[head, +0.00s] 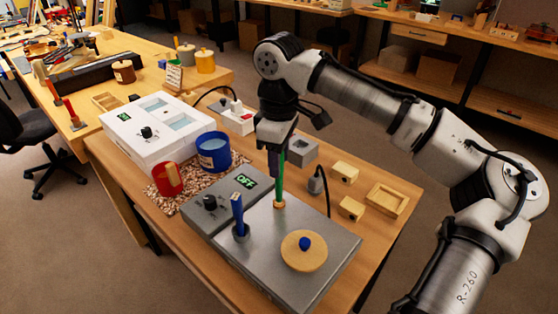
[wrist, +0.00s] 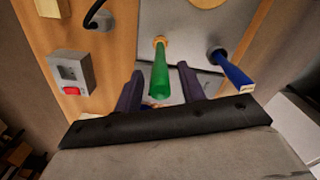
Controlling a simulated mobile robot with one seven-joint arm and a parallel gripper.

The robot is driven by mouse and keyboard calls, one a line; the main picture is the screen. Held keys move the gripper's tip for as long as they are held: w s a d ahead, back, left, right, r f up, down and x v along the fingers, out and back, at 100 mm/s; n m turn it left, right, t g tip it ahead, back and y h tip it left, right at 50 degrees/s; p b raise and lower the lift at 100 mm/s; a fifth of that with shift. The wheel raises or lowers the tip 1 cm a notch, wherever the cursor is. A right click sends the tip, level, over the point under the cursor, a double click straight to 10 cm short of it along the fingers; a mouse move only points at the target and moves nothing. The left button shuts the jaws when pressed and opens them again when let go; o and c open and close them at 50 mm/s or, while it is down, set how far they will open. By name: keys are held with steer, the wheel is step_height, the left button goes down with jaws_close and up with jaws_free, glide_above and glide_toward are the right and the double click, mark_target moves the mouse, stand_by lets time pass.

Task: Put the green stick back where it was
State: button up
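The green stick (head: 281,182) stands near upright on the grey metal unit, its lower end in a small tan ring (head: 279,204). In the wrist view the green stick (wrist: 160,72) points up between my fingers, with a gap on each side. My gripper (head: 275,172) reaches down around the stick's upper part. In the wrist view my gripper (wrist: 160,69) has its two dark fingers apart, so it is open. The stick's top is partly hidden by my gripper in the head view. A blue stick (head: 237,209) stands in a grey holder beside it.
The grey unit (head: 328,262) has an OFF display and a round wooden lid (head: 304,262) with a blue knob. A blue pot (head: 213,152) and red pot (head: 167,180) stand left on granules. Wooden blocks (head: 345,172) and a tray (head: 394,200) lie right. A grey switch box (wrist: 72,72) is near.

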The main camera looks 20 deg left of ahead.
step_height(320, 180, up, 11)
steer(key=shift+r, duration=0.1)
